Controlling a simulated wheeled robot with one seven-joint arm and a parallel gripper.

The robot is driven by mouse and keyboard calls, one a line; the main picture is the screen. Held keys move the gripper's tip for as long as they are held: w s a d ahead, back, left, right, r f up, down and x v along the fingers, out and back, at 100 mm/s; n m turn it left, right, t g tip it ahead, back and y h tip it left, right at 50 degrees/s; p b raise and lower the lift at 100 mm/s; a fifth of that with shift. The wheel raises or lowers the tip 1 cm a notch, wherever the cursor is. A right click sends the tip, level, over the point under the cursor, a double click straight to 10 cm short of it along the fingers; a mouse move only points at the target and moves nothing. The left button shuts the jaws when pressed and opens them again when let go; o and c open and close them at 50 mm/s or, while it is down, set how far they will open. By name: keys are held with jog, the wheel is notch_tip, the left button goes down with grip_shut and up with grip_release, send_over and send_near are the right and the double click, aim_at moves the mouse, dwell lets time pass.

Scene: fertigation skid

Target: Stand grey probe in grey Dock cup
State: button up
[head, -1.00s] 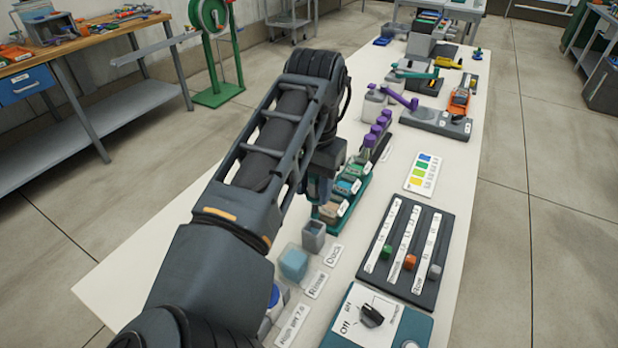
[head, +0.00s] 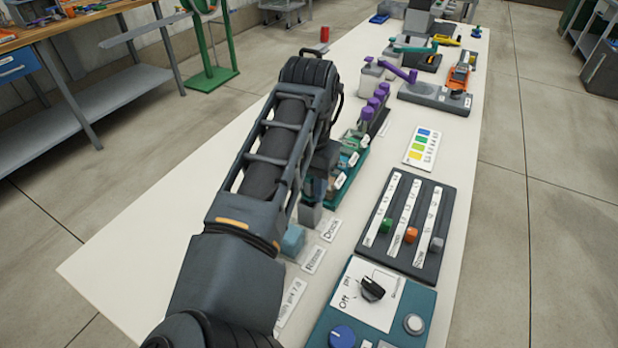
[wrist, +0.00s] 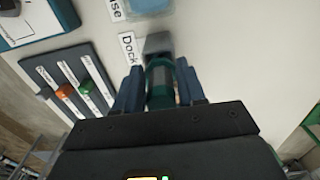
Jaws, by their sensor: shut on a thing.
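My gripper (wrist: 160,78) is shut on the grey probe (wrist: 160,90), which shows between the two blue fingers with a dark green band around it. The grey Dock cup (wrist: 157,43) lies just beyond the probe in the wrist view, by the "Dock" label. In the head view the Dock cup (head: 309,214) stands directly below my gripper (head: 316,188), partly covered by it. The probe's lower end is hidden, so I cannot tell whether it is above the cup or inside it.
The light blue Rinse cup (head: 292,240) stands close beside the Dock cup. A green rack (head: 350,178) with several small blocks is just behind my gripper. A dark slider panel (head: 408,226) lies to the right. The table's left part is clear.

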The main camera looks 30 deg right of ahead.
jog(key=shift+f, duration=0.35)
jog(key=o, duration=1.2)
jog(key=shift+r, duration=0.1)
notch_tip(320, 180, up, 7)
jog(key=p, duration=0.6)
jog(key=shift+p, duration=0.3)
